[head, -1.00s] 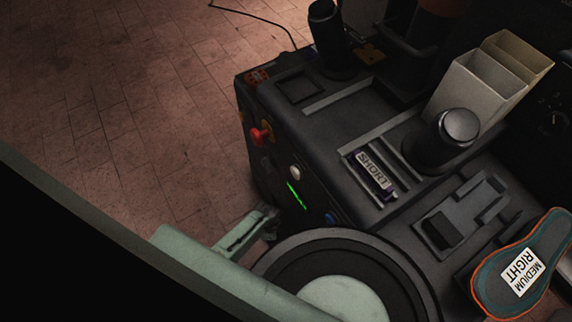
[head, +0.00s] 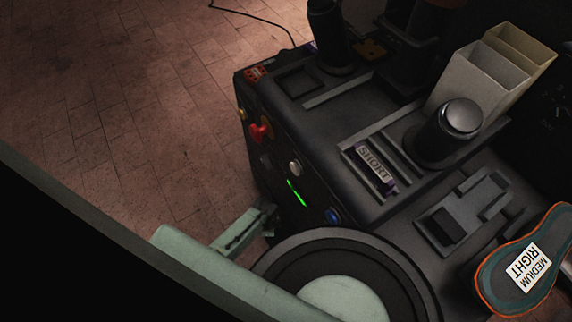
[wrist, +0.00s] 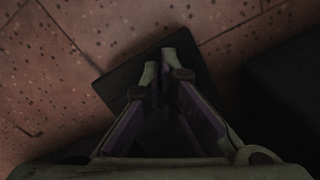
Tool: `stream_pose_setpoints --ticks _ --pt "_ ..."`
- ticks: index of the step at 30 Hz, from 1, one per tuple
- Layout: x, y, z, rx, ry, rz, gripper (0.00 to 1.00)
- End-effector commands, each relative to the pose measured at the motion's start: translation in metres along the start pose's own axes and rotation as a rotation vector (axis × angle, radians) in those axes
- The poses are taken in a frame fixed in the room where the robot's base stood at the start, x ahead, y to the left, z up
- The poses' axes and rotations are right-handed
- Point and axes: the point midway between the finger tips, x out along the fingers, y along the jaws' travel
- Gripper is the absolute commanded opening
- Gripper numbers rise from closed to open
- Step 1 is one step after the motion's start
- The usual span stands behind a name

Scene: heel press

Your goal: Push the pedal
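In the wrist view, a dark flat plate that looks like the pedal (wrist: 122,84) lies on the tiled floor under my gripper. My gripper (wrist: 163,76) points down at it, with its two fingers drawn together at the tips and nothing seen between them. The fingertips overlap the plate's upper part in the picture; I cannot tell whether they touch it. The fingers hide much of the plate. In the head view the pedal is hidden, and my pale green arm reaches down beside the machine (head: 300,150).
A dark block (wrist: 285,85) stands to the right of the plate in the wrist view. The machine carries a red knob (head: 260,131), a lit green mark, a blue button (head: 333,215) and an insole (head: 520,270). Open tiled floor (head: 120,110) lies to the left.

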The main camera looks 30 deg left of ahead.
Motion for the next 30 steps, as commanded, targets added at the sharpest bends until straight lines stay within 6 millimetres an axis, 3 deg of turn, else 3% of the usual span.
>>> stream_pose_setpoints --ticks 1,5,30 --pt "0.024 0.018 -0.010 -0.007 0.009 0.028 0.00" --pt "0.020 0.018 -0.010 -0.008 0.009 0.028 0.00" --pt "-0.071 0.012 -0.008 -0.006 0.010 0.023 0.00"
